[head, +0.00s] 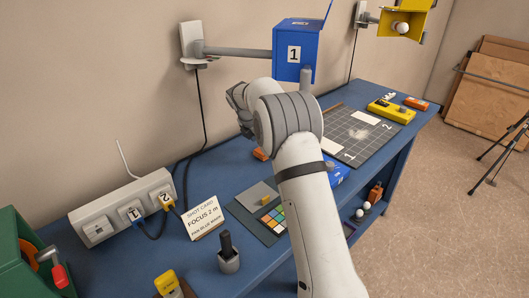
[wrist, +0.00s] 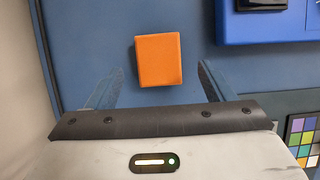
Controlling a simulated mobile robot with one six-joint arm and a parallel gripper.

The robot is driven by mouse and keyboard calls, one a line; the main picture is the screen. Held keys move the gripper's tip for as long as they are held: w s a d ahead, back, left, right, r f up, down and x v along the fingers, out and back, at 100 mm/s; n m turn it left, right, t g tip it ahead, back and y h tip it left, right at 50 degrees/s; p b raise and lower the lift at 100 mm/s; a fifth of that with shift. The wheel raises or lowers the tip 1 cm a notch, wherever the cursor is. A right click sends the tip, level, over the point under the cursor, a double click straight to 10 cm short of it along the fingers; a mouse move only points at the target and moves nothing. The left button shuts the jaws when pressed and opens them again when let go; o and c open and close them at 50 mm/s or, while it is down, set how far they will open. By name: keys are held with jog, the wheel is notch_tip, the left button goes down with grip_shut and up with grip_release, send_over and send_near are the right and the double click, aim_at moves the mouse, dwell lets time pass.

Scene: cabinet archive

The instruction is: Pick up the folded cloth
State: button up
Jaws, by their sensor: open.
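An orange rectangular piece (wrist: 159,60) lies on the blue bench top in the wrist view; it looks like the folded cloth, though its folds are hard to make out. In the head view a small part of it (head: 260,154) shows beside my arm, the rest hidden behind the arm. My gripper (wrist: 158,88) is open and empty, its two fingers standing apart to the left and right of the orange piece, which lies between and slightly beyond them. In the head view my gripper (head: 240,108) is mostly hidden behind my wrist.
A blue box (wrist: 265,30) lies to the right in the wrist view. A colour chart (head: 273,219), a shot card (head: 203,218) and a white power strip (head: 123,209) are on the bench. A blue lamp marked 1 (head: 293,55) hangs on a wall arm above my wrist.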

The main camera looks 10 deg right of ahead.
jog(key=x, duration=0.4)
jog(key=shift+w+a+f, duration=0.1)
jog(key=shift+w+f, duration=0.05)
jog(key=shift+f, duration=0.05)
jog(key=shift+c, duration=0.4)
jog(key=c, duration=0.9)
